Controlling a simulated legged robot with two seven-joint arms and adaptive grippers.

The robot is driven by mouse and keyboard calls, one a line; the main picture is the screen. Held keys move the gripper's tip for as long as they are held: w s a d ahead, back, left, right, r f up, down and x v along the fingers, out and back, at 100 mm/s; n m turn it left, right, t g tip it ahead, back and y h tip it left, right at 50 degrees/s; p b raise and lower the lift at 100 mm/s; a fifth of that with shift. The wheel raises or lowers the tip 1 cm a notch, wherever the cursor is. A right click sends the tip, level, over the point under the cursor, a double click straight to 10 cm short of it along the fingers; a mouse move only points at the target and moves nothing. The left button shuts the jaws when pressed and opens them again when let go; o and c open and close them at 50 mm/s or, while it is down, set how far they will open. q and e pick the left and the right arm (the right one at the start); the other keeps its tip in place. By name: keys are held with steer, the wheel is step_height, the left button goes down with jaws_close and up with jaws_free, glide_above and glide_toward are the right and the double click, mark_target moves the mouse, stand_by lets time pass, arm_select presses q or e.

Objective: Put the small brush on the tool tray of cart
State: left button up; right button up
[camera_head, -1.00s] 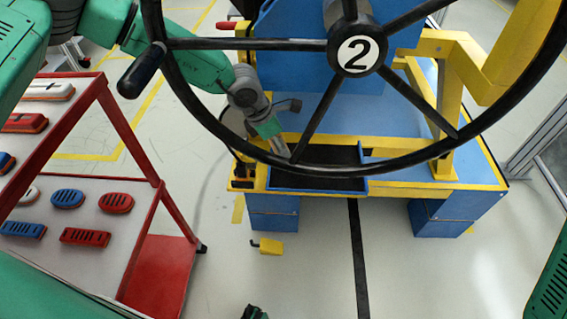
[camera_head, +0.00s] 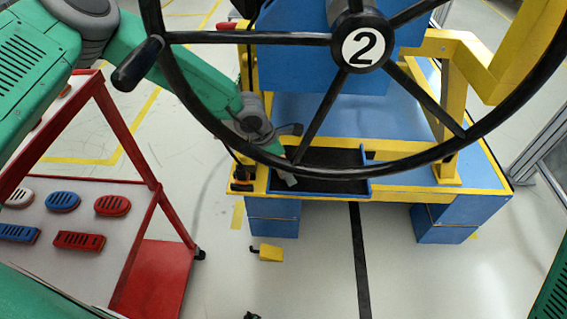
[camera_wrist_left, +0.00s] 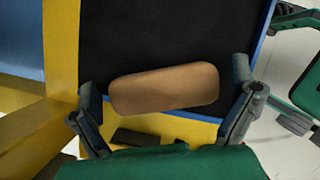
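The tool tray (camera_head: 335,185) is black inside with a blue rim, at the front of the blue and yellow cart. My left gripper (camera_head: 287,177) reaches down into its left part, partly hidden by the steering wheel. In the left wrist view, the small brush (camera_wrist_left: 165,88) is a tan rounded block between the spread fingers of this gripper (camera_wrist_left: 168,95). Narrow gaps show at both its ends. Behind it are the black tray floor (camera_wrist_left: 150,35) and, nearer the gripper, the rim. Its contact with the floor cannot be told. The head view does not show the brush clearly. My right gripper is not in view.
A black steering wheel (camera_head: 305,125) with a hub marked 2 and a side knob (camera_head: 138,63) stands between the head camera and the cart. A red-framed rack (camera_head: 115,195) with red, blue and white parts stands at left. Floor in front is mostly clear.

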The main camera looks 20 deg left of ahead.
arm_select(q)
steer(key=shift+r, duration=0.15)
steer(key=p+v, duration=0.3)
steer(key=v, duration=0.9)
steer(key=shift+p, duration=0.3)
steer(key=shift+s, duration=0.1)
